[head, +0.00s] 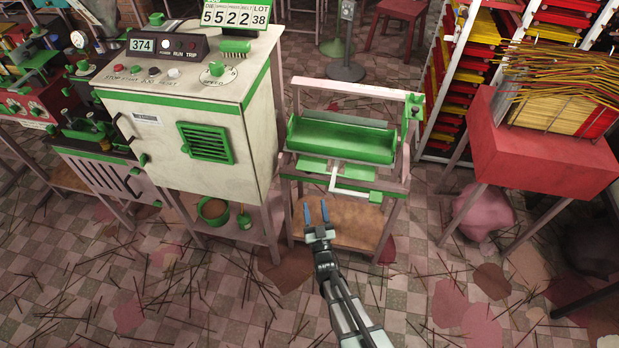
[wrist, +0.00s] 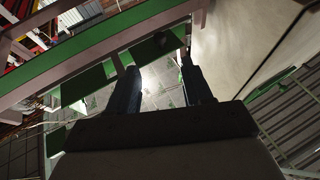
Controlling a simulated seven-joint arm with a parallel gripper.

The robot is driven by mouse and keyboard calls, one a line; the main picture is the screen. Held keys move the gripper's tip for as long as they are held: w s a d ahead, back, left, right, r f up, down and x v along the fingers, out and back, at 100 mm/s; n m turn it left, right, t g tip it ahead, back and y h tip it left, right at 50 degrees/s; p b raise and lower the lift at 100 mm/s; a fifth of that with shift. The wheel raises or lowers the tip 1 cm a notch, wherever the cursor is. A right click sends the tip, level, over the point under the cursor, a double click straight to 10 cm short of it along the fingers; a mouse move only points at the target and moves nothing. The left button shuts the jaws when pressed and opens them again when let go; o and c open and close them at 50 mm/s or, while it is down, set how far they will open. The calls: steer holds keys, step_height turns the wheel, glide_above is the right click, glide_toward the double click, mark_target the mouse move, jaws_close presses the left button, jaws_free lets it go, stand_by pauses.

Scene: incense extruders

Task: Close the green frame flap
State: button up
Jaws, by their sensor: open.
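A pale pink frame stand (head: 293,105) stands in the middle of the head view. A long green trough-like panel (head: 342,140), tilted with its inner face showing, lies across its upper part. Smaller green plates (head: 358,172) and a green bar (head: 352,191) with a white bracket (head: 333,180) sit below it. I cannot tell for certain which green part is the flap. My gripper (head: 316,207) is open and empty, in front of the stand and below the green bar in the picture. In the wrist view its fingers (wrist: 160,65) point toward green panels (wrist: 155,49) and a long green strip (wrist: 85,50).
A cream cabinet (head: 180,115) with green trim stands close on the left of the stand. The stand's brown lower shelf (head: 345,222) lies near my gripper. A red block with incense sticks (head: 545,150) stands on the right. Sticks litter the tiled floor (head: 230,315).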

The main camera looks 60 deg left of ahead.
steer(key=x, duration=1.1)
steer(key=shift+f, duration=0.1)
steer(key=shift+c, duration=0.4)
